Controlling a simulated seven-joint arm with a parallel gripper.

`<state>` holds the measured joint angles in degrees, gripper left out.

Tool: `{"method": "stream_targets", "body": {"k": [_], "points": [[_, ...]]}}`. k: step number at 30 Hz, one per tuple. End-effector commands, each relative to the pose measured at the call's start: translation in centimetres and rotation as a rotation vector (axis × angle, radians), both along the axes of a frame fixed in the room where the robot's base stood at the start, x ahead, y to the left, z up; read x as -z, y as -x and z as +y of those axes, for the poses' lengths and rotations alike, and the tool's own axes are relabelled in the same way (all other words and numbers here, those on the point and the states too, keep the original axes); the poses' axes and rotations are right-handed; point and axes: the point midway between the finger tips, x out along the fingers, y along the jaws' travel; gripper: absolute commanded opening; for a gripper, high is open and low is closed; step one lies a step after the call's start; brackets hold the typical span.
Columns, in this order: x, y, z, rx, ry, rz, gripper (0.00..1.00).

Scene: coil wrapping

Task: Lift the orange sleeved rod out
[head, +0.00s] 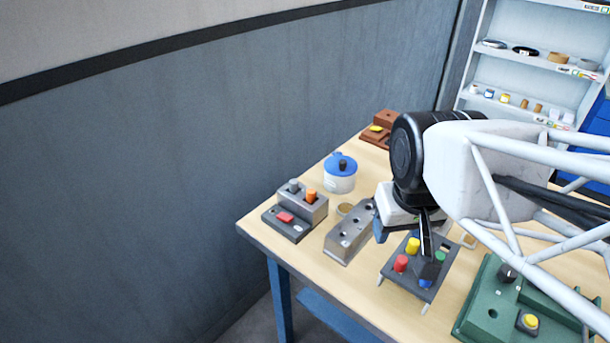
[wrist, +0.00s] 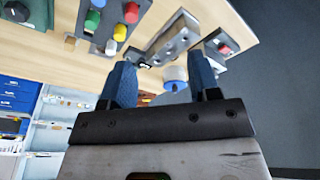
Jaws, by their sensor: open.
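The orange sleeved rod (head: 311,195) stands upright in a grey stepped block (head: 318,211) near the left end of the table in the head view. A grey-capped rod (head: 293,186) stands beside it, and a red button (head: 284,217) sits on the lower step. My gripper (head: 405,240) is to the right of this block, apart from it, over the table near the rack of coloured cylinders. In the wrist view its two blue fingers are spread with nothing between them (wrist: 161,75). The stepped block's red button (wrist: 224,48) shows there at upper right; I cannot make out the orange rod.
A grey block with holes (head: 350,235) stands between the stepped block and the dark rack (head: 408,284) of coloured cylinders. A blue-lidded pot (head: 340,178) is behind. A green fixture (head: 485,305) is at right. The wall lies beyond the table's left edge.

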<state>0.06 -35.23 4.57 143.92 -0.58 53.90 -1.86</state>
Motion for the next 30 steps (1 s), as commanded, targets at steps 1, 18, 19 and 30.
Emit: {"method": "stream_targets", "body": {"k": [1, 18, 19, 30], "points": [[0.0, -0.6, 0.1, -0.026, 0.005, 0.007, 0.56], [1.2, -13.2, 3.7, -0.632, 0.097, 0.103, 0.56], [1.4, -13.8, 3.9, -0.669, 0.100, 0.108, 0.56], [5.1, -22.5, 7.7, -1.106, 0.138, 0.163, 0.56]]}}
